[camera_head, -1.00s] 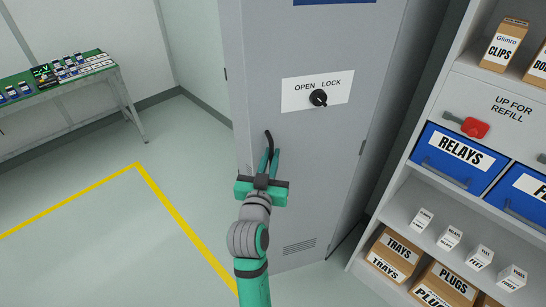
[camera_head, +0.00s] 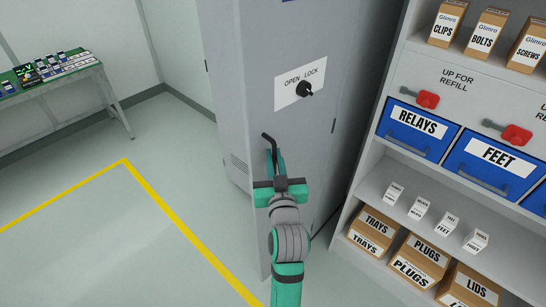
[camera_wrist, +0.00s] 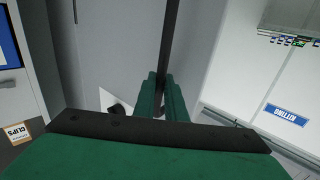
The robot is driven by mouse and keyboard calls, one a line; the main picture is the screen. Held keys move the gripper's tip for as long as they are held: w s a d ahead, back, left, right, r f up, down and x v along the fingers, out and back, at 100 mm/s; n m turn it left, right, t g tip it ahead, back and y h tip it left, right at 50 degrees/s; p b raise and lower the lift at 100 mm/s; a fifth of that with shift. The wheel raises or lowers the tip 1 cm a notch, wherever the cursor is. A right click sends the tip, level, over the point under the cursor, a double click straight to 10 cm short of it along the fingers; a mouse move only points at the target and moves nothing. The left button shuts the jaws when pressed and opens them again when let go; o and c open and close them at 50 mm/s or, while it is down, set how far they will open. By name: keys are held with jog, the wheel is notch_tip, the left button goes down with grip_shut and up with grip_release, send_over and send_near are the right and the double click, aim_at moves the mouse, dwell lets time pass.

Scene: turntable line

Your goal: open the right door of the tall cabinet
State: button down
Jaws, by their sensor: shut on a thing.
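The tall grey cabinet's right door (camera_head: 285,135) stands ajar, its free left edge out in front of the left door (camera_head: 225,110). It carries a white OPEN/LOCK plate (camera_head: 287,95) with a black knob (camera_head: 304,89). My gripper (camera_head: 274,158) is shut on the black handle (camera_head: 267,137) near the door's free edge. In the wrist view the dark handle bar (camera_wrist: 170,35) runs up from between my green fingers (camera_wrist: 162,95), with the knob (camera_wrist: 116,110) to their left. The cabinet's inside is hidden behind the door.
A shelf unit (camera_head: 375,158) with blue bins, cartons and small boxes stands close on the right. A workbench (camera_head: 60,90) is at the far left. The floor (camera_head: 160,230) left of the cabinet is clear, marked with a yellow line (camera_head: 180,220).

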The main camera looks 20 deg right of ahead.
jog(key=shift+s+d, duration=0.4)
jog(key=shift+d, duration=0.15)
jog(key=c, duration=1.8)
grip_release()
jog(key=shift+a, duration=0.1)
jog(key=shift+a, duration=0.1)
